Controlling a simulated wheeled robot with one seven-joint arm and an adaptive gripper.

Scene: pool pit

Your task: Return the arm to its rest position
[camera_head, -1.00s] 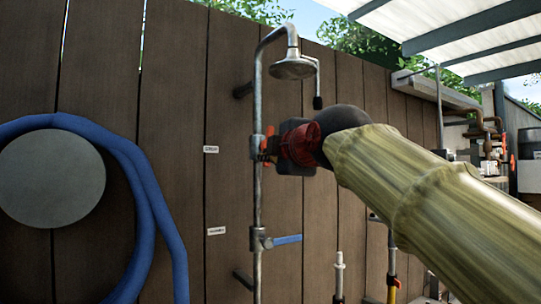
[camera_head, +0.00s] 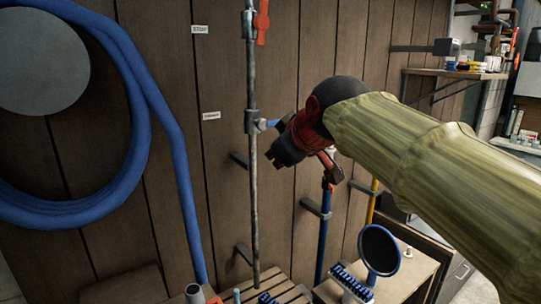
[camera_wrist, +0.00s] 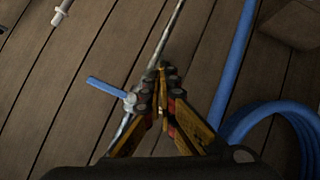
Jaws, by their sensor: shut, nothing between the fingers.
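My gripper (camera_head: 284,155) hangs in front of the plank wall, close to the thin metal shower pipe (camera_head: 253,190) and the blue-handled valve (camera_head: 262,124). In the head view its wrist is dark and red, at the end of my sleeved arm. In the wrist view its yellow and black fingers (camera_wrist: 160,86) come together at the tips with nothing visible between them. The pipe (camera_wrist: 170,38) runs behind the fingertips there, and the valve's blue lever (camera_wrist: 106,87) is just left of them. I cannot tell whether the fingers touch the pipe.
A blue hose (camera_head: 180,185) loops around a grey disc (camera_head: 40,62) at left. A red-handled valve (camera_head: 262,22) is higher on the pipe. Below are a slatted wooden surface (camera_head: 280,289), a blue brush (camera_head: 352,284) and a round blue-rimmed object (camera_head: 380,250). A shelf (camera_head: 455,73) is at right.

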